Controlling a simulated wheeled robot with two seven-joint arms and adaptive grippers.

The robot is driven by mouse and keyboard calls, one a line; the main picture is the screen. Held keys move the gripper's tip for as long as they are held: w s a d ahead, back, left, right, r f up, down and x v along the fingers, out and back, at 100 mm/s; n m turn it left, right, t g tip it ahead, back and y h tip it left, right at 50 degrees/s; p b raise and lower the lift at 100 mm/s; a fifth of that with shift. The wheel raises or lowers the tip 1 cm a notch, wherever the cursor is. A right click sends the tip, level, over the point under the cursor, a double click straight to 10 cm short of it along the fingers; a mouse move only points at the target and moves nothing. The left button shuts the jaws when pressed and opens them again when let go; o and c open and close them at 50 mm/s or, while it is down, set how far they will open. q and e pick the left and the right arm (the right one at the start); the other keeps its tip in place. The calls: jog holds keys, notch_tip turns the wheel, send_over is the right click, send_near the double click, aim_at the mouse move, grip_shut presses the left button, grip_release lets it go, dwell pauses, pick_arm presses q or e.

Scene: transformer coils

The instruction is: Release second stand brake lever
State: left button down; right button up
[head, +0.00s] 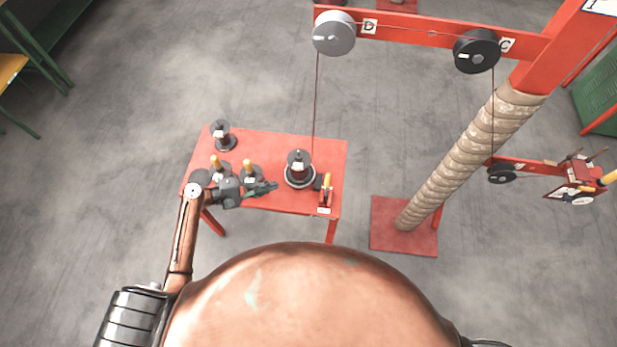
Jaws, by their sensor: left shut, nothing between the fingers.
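A red table (275,145) stands at centre left. At its right front corner is a small red bracket with a yellow lever (327,182). A dark spool (299,172) stands just left of that bracket, with a thin wire running up from it. My left gripper (268,187) is over the table's front part, left of the spool, and points right toward it. Its fingers look closed and empty, apart from the yellow lever. Another red device with a yellow lever (608,178) is at the far right. Which lever is the second stand's cannot be told. My right gripper is out of view.
Two dark pieces with yellow tops (248,170) stand beside my left wrist, partly hidden. Another spool (222,136) is at the back left corner. A wrapped post (470,150) rises right of the table, with a red beam and pulleys (334,35). Grey floor is clear around.

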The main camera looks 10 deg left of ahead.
pick_arm(q)
jog(key=b, duration=0.2)
send_near(327, 186)
jog(key=w+d, duration=0.1)
jog(key=w, duration=0.1)
jog(key=w+d+f, duration=0.1)
jog(key=w+d, duration=0.2)
jog(key=w, duration=0.2)
jog(key=shift+d+f, duration=0.25)
jog(key=shift+f, duration=0.15)
jog(key=shift+w+d+f, duration=0.15)
jog(key=shift+w+d, duration=0.1)
jog(key=shift+d, duration=0.35)
